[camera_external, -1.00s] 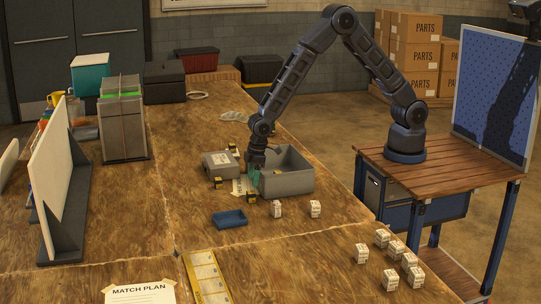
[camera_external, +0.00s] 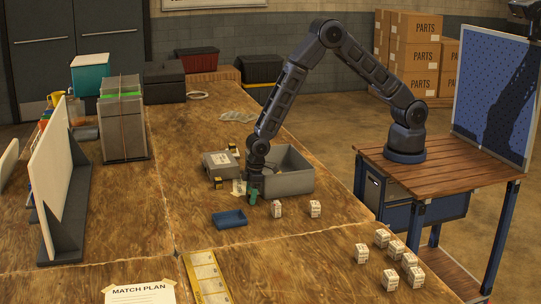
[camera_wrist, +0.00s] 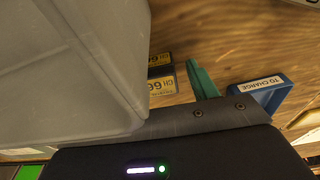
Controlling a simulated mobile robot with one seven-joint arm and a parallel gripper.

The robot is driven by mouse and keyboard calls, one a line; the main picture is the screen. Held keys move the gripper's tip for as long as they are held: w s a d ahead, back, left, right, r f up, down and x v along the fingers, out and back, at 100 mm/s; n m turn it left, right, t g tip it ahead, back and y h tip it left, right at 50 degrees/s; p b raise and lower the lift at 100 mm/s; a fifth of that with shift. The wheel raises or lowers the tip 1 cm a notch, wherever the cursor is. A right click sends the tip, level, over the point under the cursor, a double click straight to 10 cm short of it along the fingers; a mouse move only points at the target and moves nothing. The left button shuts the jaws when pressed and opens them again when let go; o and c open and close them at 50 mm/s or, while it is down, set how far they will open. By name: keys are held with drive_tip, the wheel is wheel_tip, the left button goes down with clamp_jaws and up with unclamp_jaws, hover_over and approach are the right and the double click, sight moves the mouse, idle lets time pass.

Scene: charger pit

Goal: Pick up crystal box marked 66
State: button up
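In the wrist view a small dark box with a yellow label (camera_wrist: 161,84) lies left of a green finger of my gripper. Its label is turned round and seems to show two digits, perhaps 66 or 69. A second such box (camera_wrist: 160,60) is just beyond it. In the external view my gripper (camera_external: 254,196) points down at the table, in front of the grey bin's left end, and hides what is right under it. Only one finger shows clearly in the wrist view, so its opening cannot be judged.
The open grey bin (camera_external: 293,181) stands close to my gripper. A blue tray (camera_external: 229,219) labelled TO CHARGE is nearby. A grey case (camera_external: 219,163) and another dark-yellow box (camera_external: 218,183) are to the left. White boxes (camera_external: 315,208) stand to the right.

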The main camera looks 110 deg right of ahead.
drive_tip(key=c, duration=0.9)
